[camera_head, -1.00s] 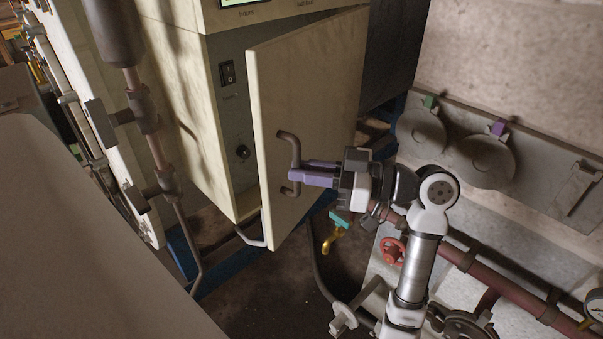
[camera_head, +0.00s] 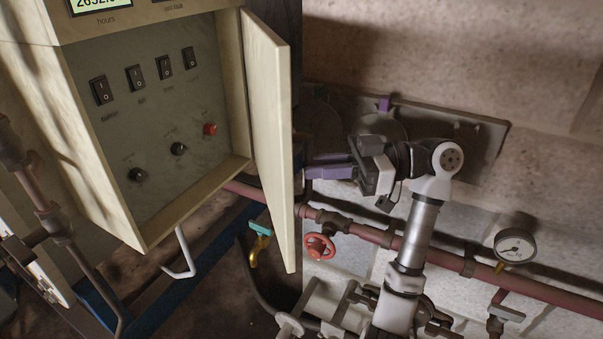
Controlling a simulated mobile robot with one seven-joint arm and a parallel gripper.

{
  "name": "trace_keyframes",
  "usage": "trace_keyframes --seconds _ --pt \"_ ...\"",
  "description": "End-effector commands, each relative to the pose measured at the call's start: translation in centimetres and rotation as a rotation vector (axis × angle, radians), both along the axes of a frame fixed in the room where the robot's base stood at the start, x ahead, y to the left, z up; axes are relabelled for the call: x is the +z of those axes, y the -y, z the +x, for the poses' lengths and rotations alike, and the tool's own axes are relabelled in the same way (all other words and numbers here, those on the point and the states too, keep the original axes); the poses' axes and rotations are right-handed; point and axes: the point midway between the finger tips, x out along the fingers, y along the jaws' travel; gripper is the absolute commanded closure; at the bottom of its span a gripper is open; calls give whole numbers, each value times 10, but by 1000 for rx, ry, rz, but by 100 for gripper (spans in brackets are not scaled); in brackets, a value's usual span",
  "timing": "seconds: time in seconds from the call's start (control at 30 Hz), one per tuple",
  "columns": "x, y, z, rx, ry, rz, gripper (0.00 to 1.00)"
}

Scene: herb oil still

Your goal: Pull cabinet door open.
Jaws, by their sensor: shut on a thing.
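The cream cabinet (camera_head: 111,198) stands at the left, tilted in the picture. Its door (camera_head: 268,120) is swung wide open on its right side and shows nearly edge-on. Inside, a grey panel with several black switches (camera_head: 136,78), knobs and a red button (camera_head: 210,129) is exposed. My gripper (camera_head: 312,166), with purple fingers, is at the outer face of the door, on its right. It is shut on the door handle (camera_head: 299,158), which is mostly hidden behind the door edge and the fingers.
A red valve wheel (camera_head: 319,246) and a dark red pipe (camera_head: 390,238) run along the wall below my arm. A gauge (camera_head: 515,246) is at the right. A teal-handled brass tap (camera_head: 259,242) and a bent grey bar (camera_head: 181,254) are below the cabinet.

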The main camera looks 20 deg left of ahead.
Motion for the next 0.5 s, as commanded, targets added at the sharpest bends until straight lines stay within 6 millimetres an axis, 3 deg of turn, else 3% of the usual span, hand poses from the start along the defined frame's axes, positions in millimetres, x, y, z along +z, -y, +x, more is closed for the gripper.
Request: trace_keyframes --seconds 0.03,0.47,0.5 --pt "4 -5 9 -22 -16 7 100" --pt "4 -5 10 -16 -17 4 100" --pt "4 -6 10 -16 -17 4 80"
